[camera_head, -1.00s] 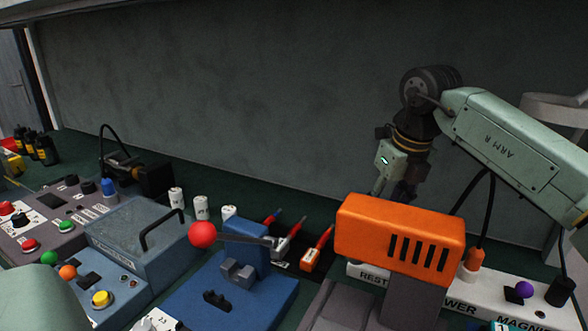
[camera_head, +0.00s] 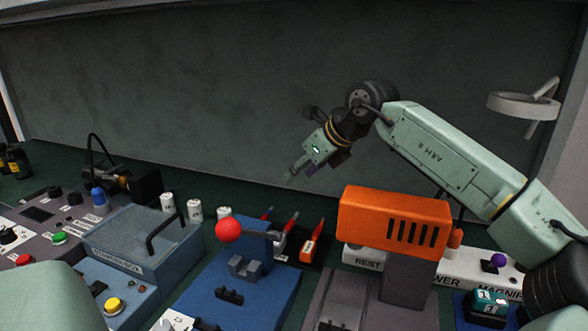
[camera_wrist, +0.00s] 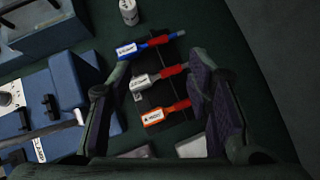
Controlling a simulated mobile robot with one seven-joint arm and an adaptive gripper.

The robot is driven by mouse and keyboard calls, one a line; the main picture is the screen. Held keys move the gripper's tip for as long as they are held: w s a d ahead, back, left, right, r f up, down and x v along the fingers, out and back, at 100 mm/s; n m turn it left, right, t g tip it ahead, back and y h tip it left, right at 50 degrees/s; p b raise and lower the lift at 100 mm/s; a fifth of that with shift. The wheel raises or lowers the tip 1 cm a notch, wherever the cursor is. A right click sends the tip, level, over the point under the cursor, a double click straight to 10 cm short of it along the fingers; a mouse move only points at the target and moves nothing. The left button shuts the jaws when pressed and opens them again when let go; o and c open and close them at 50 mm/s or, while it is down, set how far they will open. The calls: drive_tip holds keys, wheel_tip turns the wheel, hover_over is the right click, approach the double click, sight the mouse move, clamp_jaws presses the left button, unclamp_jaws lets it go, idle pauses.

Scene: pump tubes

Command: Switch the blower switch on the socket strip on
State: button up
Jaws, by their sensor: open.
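The white socket strip (camera_head: 440,279) lies at the right of the head view, with the labels "REST", "…WER" and "MAGNIF…" partly readable. An orange housing (camera_head: 395,222) stands in front of it and hides its middle. No label reading blower shows, so I cannot tell which switch is the blower's. A purple ball knob (camera_head: 497,260) stands on a black piece on the strip. My gripper (camera_head: 289,177) is open and empty, up and left of the strip, above the tool rack. In the wrist view my gripper (camera_wrist: 162,58) has its fingers spread over the rack.
Blue (camera_wrist: 146,47), grey (camera_wrist: 155,78) and orange (camera_wrist: 166,112) handled tools lie on a black rack below my gripper. A blue fixture with a red ball lever (camera_head: 229,229) stands to the left. A teal block (camera_head: 488,302) sits front right.

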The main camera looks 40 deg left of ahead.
drive_tip(key=shift+s+a+r+n+y, duration=0.15)
drive_tip(key=shift+s+a, duration=0.25)
drive_tip(key=shift+s, duration=0.1)
drive_tip(key=shift+s+a+r+n+y, duration=0.1)
drive_tip(key=shift+s+a+n+y, duration=0.05)
drive_tip(key=shift+s+a, duration=0.3)
drive_tip(key=shift+d, duration=0.15)
